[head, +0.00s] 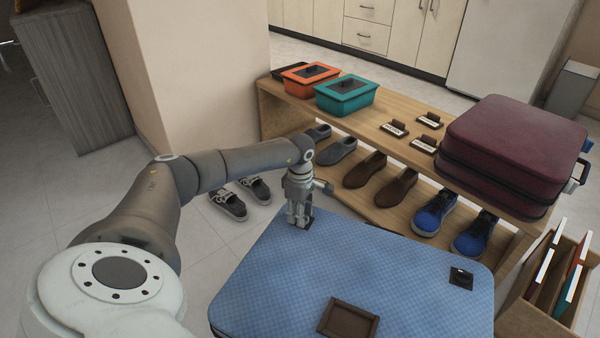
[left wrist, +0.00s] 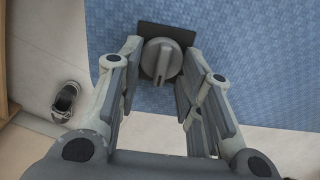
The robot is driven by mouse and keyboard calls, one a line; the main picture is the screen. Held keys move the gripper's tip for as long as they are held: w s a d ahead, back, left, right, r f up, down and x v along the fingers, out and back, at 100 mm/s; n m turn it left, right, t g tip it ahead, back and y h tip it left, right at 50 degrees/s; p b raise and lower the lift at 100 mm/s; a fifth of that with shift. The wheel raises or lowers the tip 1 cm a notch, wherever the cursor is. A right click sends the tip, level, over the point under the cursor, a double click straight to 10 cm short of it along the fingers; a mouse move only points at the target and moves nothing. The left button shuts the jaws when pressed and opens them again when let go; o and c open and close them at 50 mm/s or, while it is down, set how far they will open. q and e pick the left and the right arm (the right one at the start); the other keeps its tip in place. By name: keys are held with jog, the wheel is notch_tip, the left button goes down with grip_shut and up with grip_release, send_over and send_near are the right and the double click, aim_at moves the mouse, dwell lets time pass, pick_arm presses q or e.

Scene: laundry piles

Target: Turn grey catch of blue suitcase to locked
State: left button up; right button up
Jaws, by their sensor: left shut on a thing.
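The blue suitcase (head: 390,270) lies flat in the foreground of the head view, and its blue cloth fills the upper part of the left wrist view (left wrist: 250,60). The grey catch (left wrist: 161,60) is a round knob with a raised bar on a dark plate (left wrist: 183,31) near the suitcase's edge. The bar runs roughly up and down in the left wrist view. My left gripper (head: 298,222) points down at this far-left corner, its fingers shut on the catch from both sides. In the head view the fingers mostly hide it. My right gripper is out of view.
A second dark catch plate (head: 461,278) and a brown frame (head: 348,318) are on the suitcase. Behind it stands a wooden bench (head: 400,150) with shoes below, orange (head: 310,76) and teal (head: 346,95) boxes and a maroon suitcase (head: 515,145). A file crate (head: 545,300) is at right.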

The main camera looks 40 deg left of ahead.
pick_arm(q)
jog(key=o, duration=0.9)
jog(key=shift+o, duration=0.3)
notch_tip(320, 180, up, 12)
